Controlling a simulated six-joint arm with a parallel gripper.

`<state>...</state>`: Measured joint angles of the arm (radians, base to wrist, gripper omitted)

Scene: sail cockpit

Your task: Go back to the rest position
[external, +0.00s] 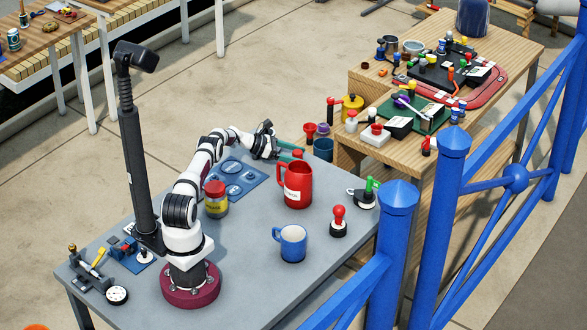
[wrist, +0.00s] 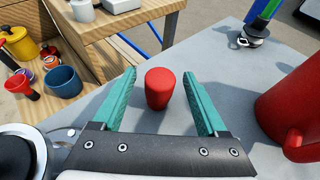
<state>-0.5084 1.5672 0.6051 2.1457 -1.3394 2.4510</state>
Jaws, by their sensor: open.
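My gripper (external: 298,154) is at the far edge of the grey table (external: 230,272), just behind the large red mug (external: 298,187). In the wrist view my gripper (wrist: 159,74) has its two green fingers wide apart. A small red rounded piece (wrist: 159,88) shows between the fingers in that view, with a visible gap on each side; nothing is gripped. I cannot tell its exact height relative to the fingertips. The red mug (wrist: 292,108) stands close to the right of the fingers in the wrist view. My arm is stretched out low over the table.
Nearby are a yellow-and-red jar (external: 216,199), a blue plate (external: 232,179), a blue mug (external: 292,243), a red-knobbed piece (external: 338,221) and a green-handled piece (external: 367,191). A cluttered wooden bench (external: 505,50) stands behind. Blue railings (external: 452,190) run along the right.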

